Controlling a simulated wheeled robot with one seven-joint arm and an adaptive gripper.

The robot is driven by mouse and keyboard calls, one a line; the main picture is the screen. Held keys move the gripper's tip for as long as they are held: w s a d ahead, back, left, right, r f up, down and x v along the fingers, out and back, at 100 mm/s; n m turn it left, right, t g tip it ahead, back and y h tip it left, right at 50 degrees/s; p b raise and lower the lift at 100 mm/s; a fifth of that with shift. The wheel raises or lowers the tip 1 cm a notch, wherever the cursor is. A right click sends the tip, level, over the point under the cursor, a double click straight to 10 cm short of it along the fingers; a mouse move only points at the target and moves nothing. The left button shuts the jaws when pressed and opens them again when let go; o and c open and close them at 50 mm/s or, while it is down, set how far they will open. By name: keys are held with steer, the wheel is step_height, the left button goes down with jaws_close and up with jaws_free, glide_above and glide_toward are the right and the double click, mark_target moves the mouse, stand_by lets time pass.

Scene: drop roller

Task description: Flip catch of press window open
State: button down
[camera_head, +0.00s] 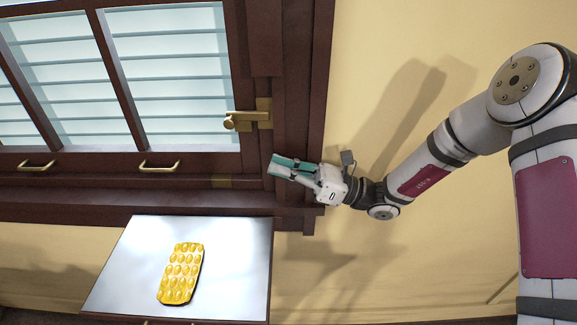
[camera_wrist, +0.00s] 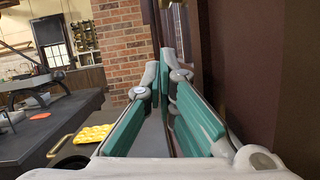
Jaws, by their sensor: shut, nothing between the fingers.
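The brass catch (camera_head: 246,120) sits on the right side of the dark wooden window frame, with its rounded knob end pointing left over the sash. The window sash (camera_head: 170,163) has slatted panes and appears shut. My gripper (camera_head: 277,166) is just below and slightly right of the catch, apart from it in the picture, with its teal fingers pointing left. In the wrist view my gripper (camera_wrist: 166,70) has its fingertips together, with nothing between them. The catch cannot be made out clearly in the wrist view.
Two brass handles (camera_head: 159,167) (camera_head: 36,166) are on the lower sash rail. A pale-topped cabinet (camera_head: 120,262) below the window holds a yellow dimpled tray (camera_head: 181,272). A dark wooden surface (camera_wrist: 240,60) stands close on the right of the wrist view. The cream wall (camera_head: 400,60) is bare.

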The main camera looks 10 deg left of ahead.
mark_target(247, 120)
steer(key=a+r+p, duration=0.1)
steer(key=a+r, duration=0.4)
steer(key=a, duration=0.2)
steer(key=shift+s+a+p, duration=0.2)
steer(key=shift+s+p, duration=0.05)
steer(key=shift+p, duration=0.05)
steer(key=shift+r, duration=0.1)
